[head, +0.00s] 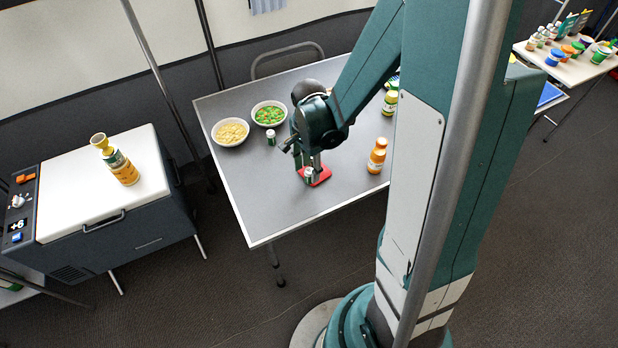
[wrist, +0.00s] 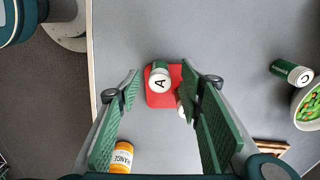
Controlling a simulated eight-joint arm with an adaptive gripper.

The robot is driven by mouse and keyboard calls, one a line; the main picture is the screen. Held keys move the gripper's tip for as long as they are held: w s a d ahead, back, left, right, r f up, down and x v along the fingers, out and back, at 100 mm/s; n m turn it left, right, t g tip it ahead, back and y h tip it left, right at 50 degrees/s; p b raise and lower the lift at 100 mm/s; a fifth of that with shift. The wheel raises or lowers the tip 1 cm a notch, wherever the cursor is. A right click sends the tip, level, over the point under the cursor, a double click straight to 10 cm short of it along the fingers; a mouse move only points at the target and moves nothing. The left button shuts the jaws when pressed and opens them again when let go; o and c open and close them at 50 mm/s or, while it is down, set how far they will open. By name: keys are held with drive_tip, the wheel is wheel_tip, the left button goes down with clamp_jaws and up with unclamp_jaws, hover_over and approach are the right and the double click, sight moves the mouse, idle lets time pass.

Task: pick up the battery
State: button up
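My gripper (wrist: 163,85) is open, its two green pads apart above the red mat; it also shows in the head view (head: 306,163). A small green cylinder with a white top marked "A" (wrist: 160,80) stands on the red mat (wrist: 160,101), between the fingers in the wrist view; it also shows in the head view (head: 309,174). A pale thing (wrist: 181,107) on the mat is mostly hidden by the right finger. A similar green cylinder marked "C" (wrist: 291,73) is off the mat to the right. I cannot tell for sure which is the battery.
A beige-filled bowl (head: 230,132) and a green-filled bowl (head: 268,114) stand left on the grey table (head: 275,207). An orange bottle (head: 377,156) and a yellow-green bottle (head: 390,103) stand right. The table's front is clear. A white-lidded chest (head: 75,195) stands at left.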

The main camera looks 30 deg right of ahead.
sight(309, 170)
drive_tip(key=shift+f+b, duration=0.4)
drive_tip(key=shift+f, duration=0.55)
drive_tip(key=c, duration=1.1)
drive_tip(key=shift+r, duration=0.15)
drive_tip(key=shift+r+p, duration=1.45)
drive_tip(key=shift+r, duration=3.45)
